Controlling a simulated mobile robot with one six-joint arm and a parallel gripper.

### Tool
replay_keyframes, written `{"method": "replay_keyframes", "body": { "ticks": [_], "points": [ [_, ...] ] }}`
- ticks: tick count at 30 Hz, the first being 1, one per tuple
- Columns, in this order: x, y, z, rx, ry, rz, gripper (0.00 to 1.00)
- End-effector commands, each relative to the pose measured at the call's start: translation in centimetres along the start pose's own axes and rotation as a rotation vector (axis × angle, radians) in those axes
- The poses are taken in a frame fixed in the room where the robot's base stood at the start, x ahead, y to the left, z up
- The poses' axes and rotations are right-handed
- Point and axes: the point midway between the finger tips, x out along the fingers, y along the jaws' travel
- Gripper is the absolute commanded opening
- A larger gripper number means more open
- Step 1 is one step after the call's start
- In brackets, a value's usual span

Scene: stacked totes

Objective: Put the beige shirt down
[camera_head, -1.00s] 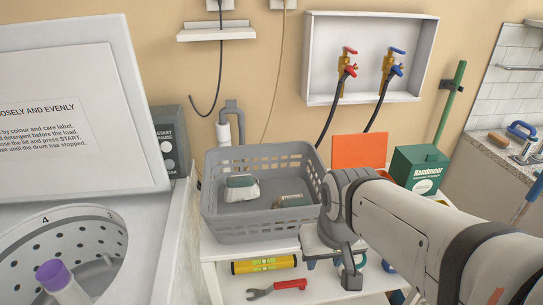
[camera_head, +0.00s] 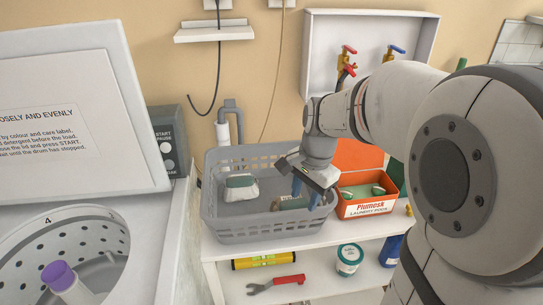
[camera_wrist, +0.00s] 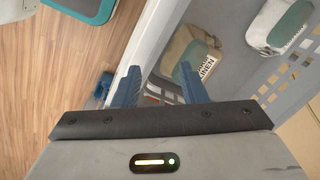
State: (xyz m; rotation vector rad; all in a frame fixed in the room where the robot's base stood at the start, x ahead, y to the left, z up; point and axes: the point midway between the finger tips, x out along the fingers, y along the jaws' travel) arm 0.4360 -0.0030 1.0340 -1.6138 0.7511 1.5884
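A bundle with beige cloth and a green band (camera_head: 290,203) lies in the right part of the grey basket (camera_head: 265,228). The wrist view shows this beige bundle (camera_wrist: 178,50) with a label on its band. I cannot tell for sure that it is a shirt. A white bundle with a green band (camera_head: 240,187) lies left of it; it also shows in the wrist view (camera_wrist: 272,25). My gripper (camera_head: 306,192) is above the basket's right side, tilted. Its fingers (camera_wrist: 160,88) are spread with no item between them, just short of the beige bundle.
An open orange laundry-pod box (camera_head: 366,208) stands right of the basket on the white table. Below are a yellow level (camera_head: 264,262), a red-handled wrench (camera_head: 275,284), a white tub (camera_head: 349,259) and a blue bottle (camera_head: 391,250). The open washer drum (camera_head: 75,235) is at left.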

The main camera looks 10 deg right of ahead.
Motion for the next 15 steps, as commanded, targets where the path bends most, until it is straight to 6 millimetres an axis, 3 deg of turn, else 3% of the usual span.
{"method": "replay_keyframes", "body": {
  "ticks": [6, 10, 15],
  "points": [
    [0.4, -3.8, -3.7, 0.393, -0.060, 0.034, 0.38],
    [1.3, -4.9, -4.8, 0.525, -0.077, 0.044, 0.38],
    [2.8, -5.1, -5.0, 0.571, -0.083, 0.051, 0.38]
  ]
}}
